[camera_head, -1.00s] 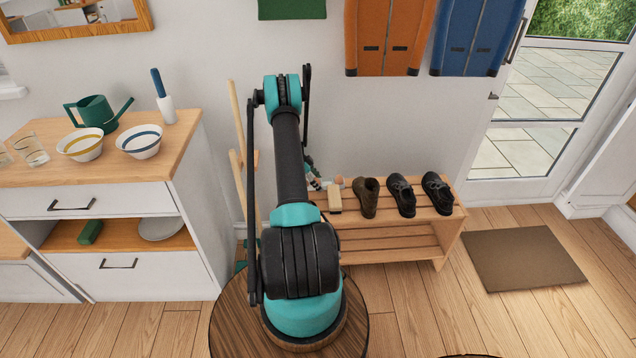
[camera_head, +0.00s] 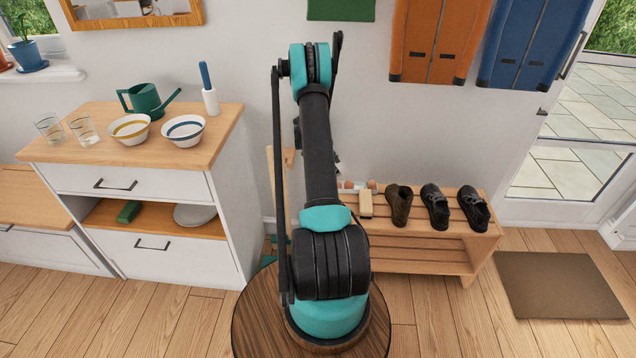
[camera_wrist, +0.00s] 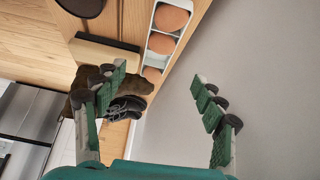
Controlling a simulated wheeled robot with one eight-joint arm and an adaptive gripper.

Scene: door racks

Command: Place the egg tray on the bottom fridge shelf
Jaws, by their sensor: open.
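The egg tray (camera_wrist: 170,5) is a pale narrow tray holding brown eggs, at the top middle of the wrist view. In the head view, a few of its eggs (camera_head: 371,184) show on the shoe rack's top, against the wall and partly hidden behind my arm. My gripper (camera_wrist: 160,102) is open and empty, with its green-padded fingers spread to either side in the wrist view. The tray is apart from the fingers, beyond their tips. In the head view my gripper is mostly hidden behind my arm. I cannot identify the fridge shelf in these frames.
The wooden shoe rack (camera_head: 425,243) holds a brush (camera_head: 366,204) and dark shoes (camera_head: 434,205) beside the tray. A cabinet (camera_head: 150,185) with bowls, glasses and a watering can stands left. Grey metallic fronts (camera_wrist: 40,112) show in the wrist view. A doormat (camera_head: 556,285) lies right.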

